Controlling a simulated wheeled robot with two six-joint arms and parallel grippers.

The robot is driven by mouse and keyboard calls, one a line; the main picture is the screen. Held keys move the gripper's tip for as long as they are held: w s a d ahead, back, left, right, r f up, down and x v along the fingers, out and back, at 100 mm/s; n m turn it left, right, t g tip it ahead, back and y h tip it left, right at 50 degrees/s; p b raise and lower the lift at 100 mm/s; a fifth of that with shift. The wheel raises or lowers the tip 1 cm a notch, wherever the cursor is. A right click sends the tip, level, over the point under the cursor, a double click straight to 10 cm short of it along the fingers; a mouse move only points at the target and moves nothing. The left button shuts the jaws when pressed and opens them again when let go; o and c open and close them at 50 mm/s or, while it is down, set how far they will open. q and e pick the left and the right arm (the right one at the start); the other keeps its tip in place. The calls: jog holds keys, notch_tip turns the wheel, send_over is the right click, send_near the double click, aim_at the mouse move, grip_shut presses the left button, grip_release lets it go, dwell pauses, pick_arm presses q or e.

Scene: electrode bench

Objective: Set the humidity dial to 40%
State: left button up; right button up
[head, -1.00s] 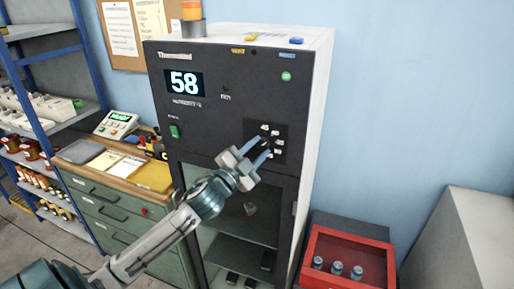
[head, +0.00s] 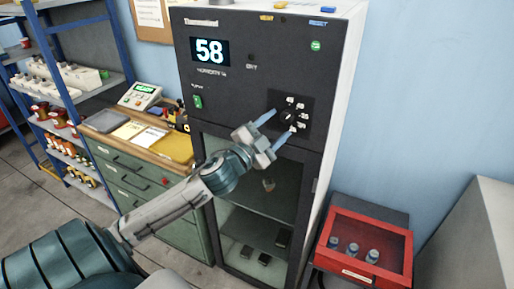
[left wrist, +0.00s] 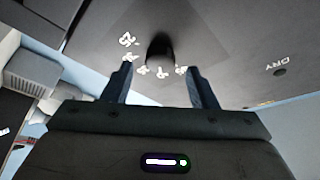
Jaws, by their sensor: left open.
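The humidity dial (head: 288,117) is a black knob on a dark square plate, ringed by white number labels, on the upper front of a dark cabinet (head: 235,90). The display (head: 210,52) reads 58. My left gripper (head: 270,128) is open and empty, its two blue fingers pointing at the dial from the lower left. In the left wrist view the dial (left wrist: 160,48) stands just beyond and between the open fingertips (left wrist: 157,72), apart from them. My right gripper is not in view.
Below the panel is the cabinet's glass door (head: 235,200). A green switch (head: 197,102) is left of the dial. A red case (head: 365,245) with small jars stands at the right. A green drawer unit (head: 140,185) is at the left.

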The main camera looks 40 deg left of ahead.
pick_arm(q)
jog(key=b+v, duration=0.1)
jog(key=v, duration=0.7)
jog(key=shift+s, duration=0.25)
dwell(0.6)
jog(key=shift+f, duration=0.1)
